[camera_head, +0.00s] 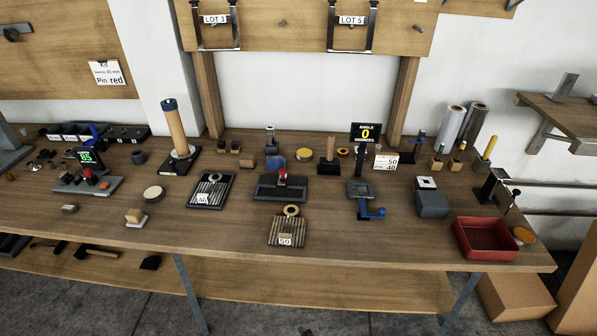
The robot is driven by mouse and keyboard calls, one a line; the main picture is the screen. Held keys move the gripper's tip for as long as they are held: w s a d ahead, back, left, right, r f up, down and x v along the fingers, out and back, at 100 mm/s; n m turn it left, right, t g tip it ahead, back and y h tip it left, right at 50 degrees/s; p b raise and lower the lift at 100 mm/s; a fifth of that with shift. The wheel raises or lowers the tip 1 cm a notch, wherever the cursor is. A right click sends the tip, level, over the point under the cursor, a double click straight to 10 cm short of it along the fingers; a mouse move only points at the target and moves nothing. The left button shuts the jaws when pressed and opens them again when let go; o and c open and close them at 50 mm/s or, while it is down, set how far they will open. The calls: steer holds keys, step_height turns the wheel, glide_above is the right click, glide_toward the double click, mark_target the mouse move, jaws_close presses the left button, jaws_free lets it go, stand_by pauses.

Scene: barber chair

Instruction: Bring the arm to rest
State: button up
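No part of my arm or gripper can be made out in the head view, so its pose and opening are not shown. The view looks down on a long wooden workbench (380,248). A display (366,132) reading "ANGLE 0" stands behind a device with a blue handle (372,212).
A red tray (485,238) sits at the bench's right front. A wooden post (175,128) stands upright at the back left. Cardboard boxes (513,297) stand on the floor at right. The bench's left front is fairly clear.

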steer(key=s+d+r+m+t+h, duration=0.1)
steer(key=s+d+m+t, duration=0.1)
steer(key=s+d, duration=0.55)
steer(key=s+d+r+m+t+h, duration=0.1)
steer(key=s+d+r+m+t, duration=0.1)
steer(key=s+d, duration=0.5)
steer(key=s+d+r+m+t+h, duration=0.1)
steer(key=s+d+r+m, duration=0.1)
steer(key=s+r, duration=0.6)
steer(key=s+d+r+m+t+h, duration=0.1)
steer(key=s+d+r+m+t, duration=0.1)
steer(key=s+r, duration=0.5)
steer(key=shift+s+d+r+h, duration=0.35)
steer(key=shift+s+h, duration=0.05)
